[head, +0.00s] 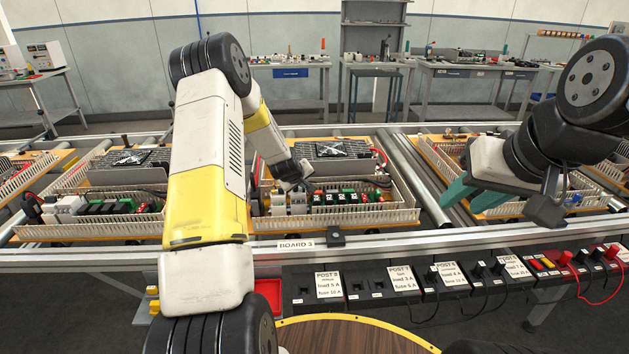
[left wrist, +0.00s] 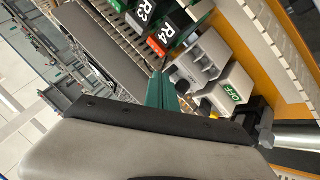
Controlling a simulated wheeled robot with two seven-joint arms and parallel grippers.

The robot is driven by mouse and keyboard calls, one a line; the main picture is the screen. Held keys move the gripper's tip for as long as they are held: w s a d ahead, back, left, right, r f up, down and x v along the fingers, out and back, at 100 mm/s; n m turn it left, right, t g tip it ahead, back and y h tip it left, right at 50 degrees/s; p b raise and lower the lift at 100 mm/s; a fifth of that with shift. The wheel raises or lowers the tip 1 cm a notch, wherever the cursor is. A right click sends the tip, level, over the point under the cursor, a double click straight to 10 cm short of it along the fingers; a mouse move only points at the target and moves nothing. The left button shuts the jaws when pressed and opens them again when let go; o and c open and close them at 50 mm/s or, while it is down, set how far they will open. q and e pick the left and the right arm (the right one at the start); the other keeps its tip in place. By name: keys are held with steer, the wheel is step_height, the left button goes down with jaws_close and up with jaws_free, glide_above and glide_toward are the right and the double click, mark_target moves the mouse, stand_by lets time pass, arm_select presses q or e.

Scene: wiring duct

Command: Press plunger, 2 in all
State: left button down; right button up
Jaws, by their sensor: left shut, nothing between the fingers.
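Board 3 (head: 400,217) lies on the conveyor with white slotted duct around its parts. My left gripper (head: 303,186) hangs over the left part of this board; its fingertips are hard to make out from the head. In the left wrist view its teal fingers (left wrist: 170,94) are shut and empty, close beside a grey-white module (left wrist: 203,60) with dark round knobs. A white switch block marked OFF (left wrist: 233,93) sits below it. I cannot tell which part is the plunger. My right gripper (head: 470,198) has teal fingers standing apart, over the board to the right.
Relays marked R3 and R4 (left wrist: 160,42) stand beside the module. A neighbouring board (head: 115,228) lies to the left. Along the conveyor's front rail stand labelled posts (head: 328,284) with cables, and a red tray (head: 268,292) is lower down. Workbenches stand at the back wall.

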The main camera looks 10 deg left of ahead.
mark_target(303, 190)
arm_select(q)
steer(key=shift+f, duration=0.2)
stand_by(0.3)
steer(key=shift+r, duration=0.95)
steer(key=shift+r, duration=2.55)
